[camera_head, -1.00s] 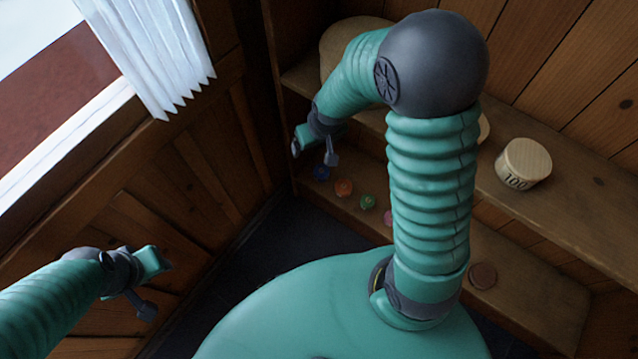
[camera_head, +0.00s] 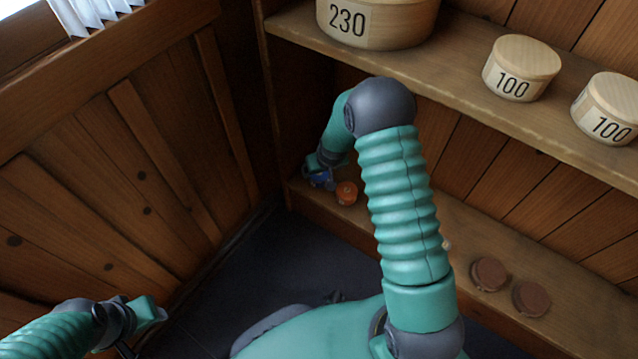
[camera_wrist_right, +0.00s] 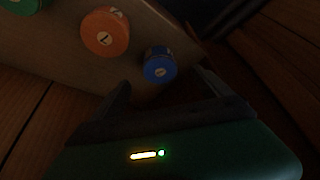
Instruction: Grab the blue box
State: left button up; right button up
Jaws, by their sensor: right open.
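The blue box (camera_wrist_right: 160,66) is a small round container with a white label on its top. In the right wrist view it lies just ahead of my open right gripper (camera_wrist_right: 165,88), between the lines of its two fingers. Nothing is held. In the head view the blue box (camera_head: 321,178) shows as a small blue patch at the left end of the lower shelf, partly hidden by my right gripper (camera_head: 314,171). My left gripper (camera_head: 146,328) is at the lower left, open and empty, away from the shelves, its lower finger partly hidden.
An orange round container (camera_head: 346,193) stands close beside the blue box. A green one (camera_wrist_right: 22,4) is farther left in the wrist view. Brown round containers (camera_head: 489,274) lie right on the lower shelf (camera_head: 520,240). Numbered wooden boxes (camera_head: 520,68) stand above. A wooden wall (camera_head: 130,180) closes the left.

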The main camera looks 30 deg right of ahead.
jog(key=b+x, duration=0.1)
jog(key=x, duration=0.3)
jog(key=shift+d+f, duration=0.1)
jog(key=b+x, duration=0.5)
jog(key=shift+w, duration=0.1)
jog(key=shift+r, duration=0.25)
pick_arm(q)
jog(key=s+x, duration=0.1)
jog(key=x, duration=0.6)
jog(key=shift+s+f, duration=0.2)
jog(key=shift+s, duration=0.1)
pick_arm(e)
jog(key=c, duration=1.5)
